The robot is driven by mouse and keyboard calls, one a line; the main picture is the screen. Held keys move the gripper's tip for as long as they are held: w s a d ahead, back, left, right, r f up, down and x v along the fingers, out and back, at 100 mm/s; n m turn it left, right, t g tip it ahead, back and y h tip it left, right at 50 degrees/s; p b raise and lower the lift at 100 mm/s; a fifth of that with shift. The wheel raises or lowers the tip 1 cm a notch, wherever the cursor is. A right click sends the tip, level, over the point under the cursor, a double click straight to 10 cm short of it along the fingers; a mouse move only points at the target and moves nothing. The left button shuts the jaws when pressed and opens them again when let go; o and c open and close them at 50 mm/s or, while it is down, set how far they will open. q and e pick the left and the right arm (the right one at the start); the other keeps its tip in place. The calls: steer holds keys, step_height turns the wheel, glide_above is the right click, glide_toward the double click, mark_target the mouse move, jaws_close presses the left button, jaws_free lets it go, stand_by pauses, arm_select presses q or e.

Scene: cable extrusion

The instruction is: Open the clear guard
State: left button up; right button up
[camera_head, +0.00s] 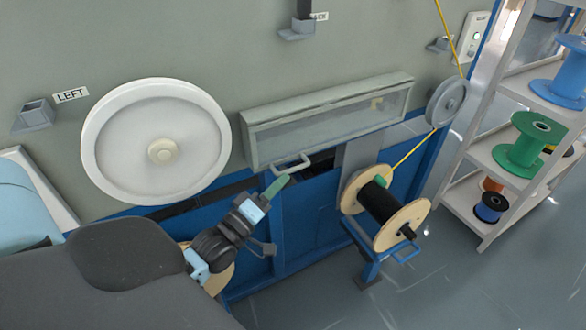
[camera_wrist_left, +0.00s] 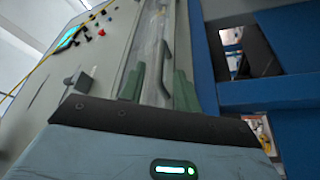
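The clear guard (camera_head: 330,118) is a long see-through box with a pale frame on the grey machine wall. It looks closed. Its bar handle (camera_head: 291,163) sticks out at the lower left edge. My left gripper (camera_head: 277,186), with green fingers, is just below the handle. In the left wrist view the gripper (camera_wrist_left: 160,78) is open, with its fingers apart on either side of the handle (camera_wrist_left: 162,68). I cannot tell whether a finger touches it. The guard (camera_wrist_left: 150,35) also shows beyond the fingers. My right gripper is not in view.
A large white wheel (camera_head: 125,140) is on the wall left of the guard. A wooden spool of black cable (camera_head: 355,205) stands below right on a blue stand. A grey pulley (camera_head: 447,102) carries a yellow cable. A shelf (camera_head: 500,165) with coloured spools stands at right.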

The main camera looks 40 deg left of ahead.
mark_target(293, 168)
arm_select(q)
steer(key=shift+x, duration=2.9)
steer(key=shift+c, duration=0.4)
jaws_close()
